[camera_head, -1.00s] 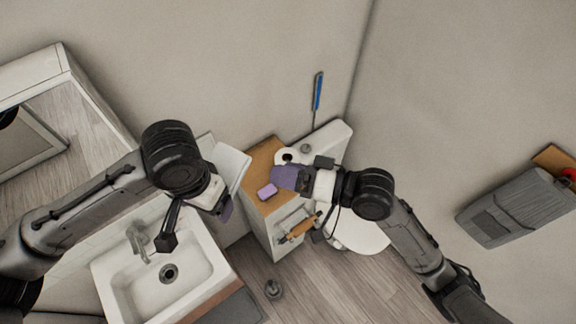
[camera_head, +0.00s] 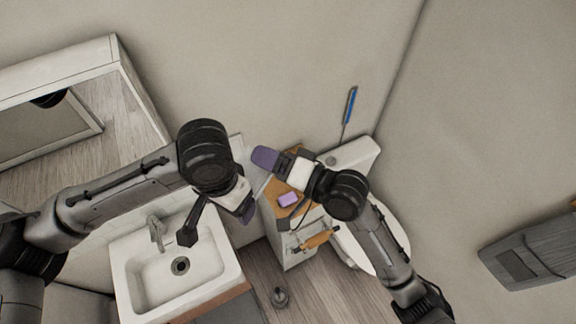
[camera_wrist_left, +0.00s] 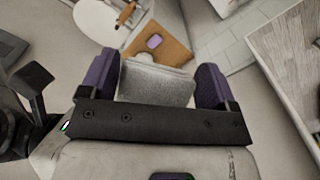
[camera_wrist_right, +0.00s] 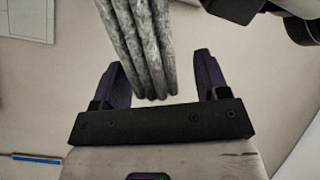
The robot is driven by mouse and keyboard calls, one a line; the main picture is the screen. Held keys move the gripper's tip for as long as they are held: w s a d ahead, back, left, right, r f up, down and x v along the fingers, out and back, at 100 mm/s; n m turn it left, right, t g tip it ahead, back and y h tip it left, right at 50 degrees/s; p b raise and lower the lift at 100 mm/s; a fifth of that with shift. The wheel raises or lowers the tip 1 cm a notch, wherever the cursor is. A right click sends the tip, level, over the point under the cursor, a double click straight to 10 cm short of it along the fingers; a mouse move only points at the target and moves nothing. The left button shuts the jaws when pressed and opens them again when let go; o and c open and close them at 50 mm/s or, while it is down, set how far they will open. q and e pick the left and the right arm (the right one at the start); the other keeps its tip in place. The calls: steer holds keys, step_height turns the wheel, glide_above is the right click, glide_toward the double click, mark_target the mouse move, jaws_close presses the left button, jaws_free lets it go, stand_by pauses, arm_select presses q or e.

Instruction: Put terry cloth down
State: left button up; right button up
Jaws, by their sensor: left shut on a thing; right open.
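The terry cloth (camera_wrist_left: 157,84) is pale grey and folded. My left gripper (camera_wrist_left: 157,76) is shut on it, with a purple finger on each side. In the right wrist view the cloth's stacked folds (camera_wrist_right: 142,45) reach down from the top, their lower end between the open fingers of my right gripper (camera_wrist_right: 163,75). I see gaps on both sides of the cloth there. In the head view my left gripper (camera_head: 245,212) is right of the sink, and my right gripper (camera_head: 265,158) is close by, above it in the picture. The arms hide most of the cloth there.
A wood-topped cabinet (camera_head: 272,197) with a purple block (camera_head: 289,200) on it stands below the right gripper. A toilet (camera_head: 400,228) is to its right. The sink (camera_head: 128,285) with its faucet (camera_head: 156,232) is at left, below the left arm.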

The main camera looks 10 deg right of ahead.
steer(key=shift+x, duration=1)
steer(key=shift+a, duration=0.15)
arm_select(q)
steer(key=shift+d, duration=0.1)
arm_select(e)
steer(key=shift+c, duration=0.2)
arm_select(q)
steer(key=shift+d, duration=0.1)
steer(key=shift+c, duration=0.2)
arm_select(e)
steer(key=shift+a, duration=0.1)
steer(key=c, duration=0.9)
arm_select(q)
steer(key=o, duration=0.9)
arm_select(e)
steer(key=shift+c, duration=0.7)
arm_select(q)
steer(key=o, duration=0.3)
steer(key=shift+o, duration=0.2)
